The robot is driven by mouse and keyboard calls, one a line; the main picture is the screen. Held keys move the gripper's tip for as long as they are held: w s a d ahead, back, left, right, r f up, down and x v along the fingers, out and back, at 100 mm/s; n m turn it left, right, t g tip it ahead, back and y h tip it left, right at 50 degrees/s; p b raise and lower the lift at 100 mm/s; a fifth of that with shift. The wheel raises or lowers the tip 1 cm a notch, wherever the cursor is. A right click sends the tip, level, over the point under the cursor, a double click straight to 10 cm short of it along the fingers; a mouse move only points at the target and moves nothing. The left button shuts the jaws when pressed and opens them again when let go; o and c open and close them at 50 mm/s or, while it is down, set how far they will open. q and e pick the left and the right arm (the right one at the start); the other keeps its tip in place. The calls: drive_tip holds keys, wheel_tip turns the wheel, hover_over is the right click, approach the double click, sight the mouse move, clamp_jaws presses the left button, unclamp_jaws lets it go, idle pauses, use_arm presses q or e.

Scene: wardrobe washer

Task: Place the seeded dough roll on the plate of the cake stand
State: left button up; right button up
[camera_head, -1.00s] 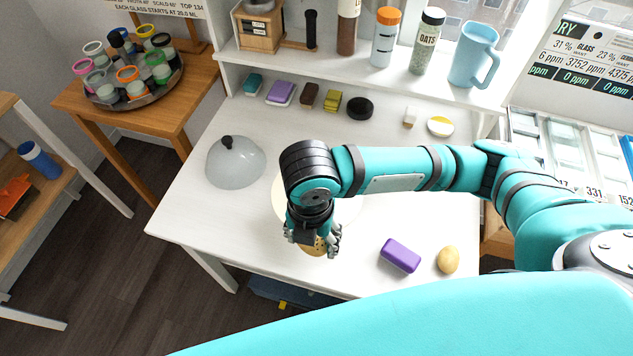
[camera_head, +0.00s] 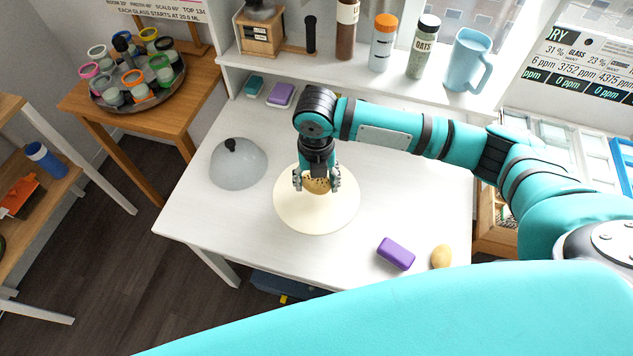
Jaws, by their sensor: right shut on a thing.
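The seeded dough roll (camera_head: 317,186) is light brown with dark specks. My right gripper (camera_head: 317,184) is shut on it, fingers on both sides, over the back part of the cream round plate of the cake stand (camera_head: 317,215). I cannot tell whether the roll touches the plate or hangs a little above it. The grey glass dome (camera_head: 238,165) with a black knob sits on the table left of the plate. My left gripper is not in view.
On the white table (camera_head: 215,225), a purple block (camera_head: 396,254) and a plain tan roll (camera_head: 441,256) lie at the front right. Bottles and a blue jug (camera_head: 468,60) stand on the shelf behind. A carousel of jars (camera_head: 135,80) is on the left side table.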

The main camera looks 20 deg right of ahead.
sight(317, 187)
drive_tip(key=shift+w+d, duration=0.1)
drive_tip(key=shift+w, duration=0.15)
wheel_tip(317, 187, down, 3)
drive_tip(key=shift+r+p, duration=0.15)
drive_tip(key=shift+p, duration=0.4)
drive_tip(key=shift+f, duration=0.45)
drive_tip(key=shift+f, duration=0.15)
drive_tip(key=o, duration=1.2)
drive_tip(key=shift+c, duration=0.2)
